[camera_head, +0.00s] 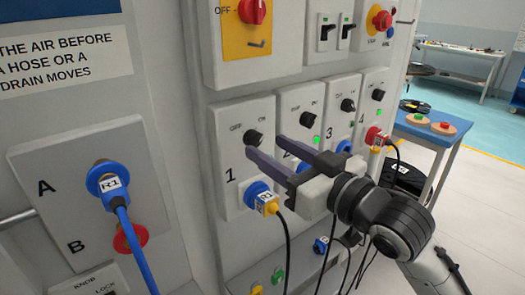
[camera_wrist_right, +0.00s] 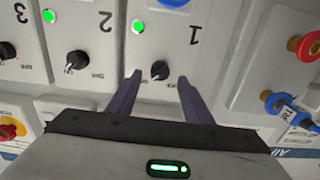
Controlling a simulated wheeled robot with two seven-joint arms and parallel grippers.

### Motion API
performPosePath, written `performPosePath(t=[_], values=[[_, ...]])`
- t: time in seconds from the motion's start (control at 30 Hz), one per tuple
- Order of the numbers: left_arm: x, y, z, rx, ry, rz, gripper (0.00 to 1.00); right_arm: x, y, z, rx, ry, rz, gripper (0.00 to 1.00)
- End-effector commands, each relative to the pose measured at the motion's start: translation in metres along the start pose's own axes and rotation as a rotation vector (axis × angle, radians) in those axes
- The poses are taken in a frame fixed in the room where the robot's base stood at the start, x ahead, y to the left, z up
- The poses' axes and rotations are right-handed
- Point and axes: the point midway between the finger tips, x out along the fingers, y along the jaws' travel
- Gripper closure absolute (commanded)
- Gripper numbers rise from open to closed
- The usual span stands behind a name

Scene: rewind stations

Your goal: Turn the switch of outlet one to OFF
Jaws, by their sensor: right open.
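The switch of outlet one is a black knob (camera_head: 254,137) on the panel marked 1 (camera_head: 231,200). It also shows in the right wrist view (camera_wrist_right: 159,70), upside down, with a lit green lamp (camera_wrist_right: 137,27) near it. My right gripper (camera_head: 265,146) is open, its two dark fingers pointing at this knob. In the right wrist view the fingertips (camera_wrist_right: 160,77) lie on either side of the knob; I cannot tell whether they touch it. The knob's exact pointing is too small to read. My left gripper is not in view.
Outlets two (camera_head: 307,119), three (camera_head: 347,105) and four (camera_head: 378,95) have similar knobs to the right. A red main switch (camera_head: 252,11) is above. A blue table (camera_head: 432,132) stands at right.

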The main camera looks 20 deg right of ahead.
Motion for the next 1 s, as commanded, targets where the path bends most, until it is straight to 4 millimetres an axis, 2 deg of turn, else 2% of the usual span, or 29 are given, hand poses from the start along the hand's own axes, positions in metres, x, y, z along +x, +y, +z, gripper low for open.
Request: performPosePath(t=[0.1, 0.2, 0.6, 0.83, 0.87, 1.0], values=[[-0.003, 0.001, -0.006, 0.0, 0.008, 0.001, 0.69, 0.018, 0.0, -0.003, -0.001, 0.002, 0.001, 0.54], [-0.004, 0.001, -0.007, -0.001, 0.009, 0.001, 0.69, 0.028, 0.0, -0.002, 0.0, 0.002, 0.0, 0.54], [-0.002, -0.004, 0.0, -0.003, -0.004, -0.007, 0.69, 0.035, 0.0, -0.001, -0.002, 0.001, 0.0, 0.54], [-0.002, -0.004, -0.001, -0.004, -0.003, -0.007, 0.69, 0.035, 0.0, -0.001, -0.002, 0.001, 0.0, 0.93], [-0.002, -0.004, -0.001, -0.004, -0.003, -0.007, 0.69, 0.035, 0.0, -0.001, -0.002, 0.001, 0.0, 0.95], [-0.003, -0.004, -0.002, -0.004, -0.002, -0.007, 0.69, 0.035, 0.0, -0.002, -0.007, 0.001, 0.0, 0.95]])
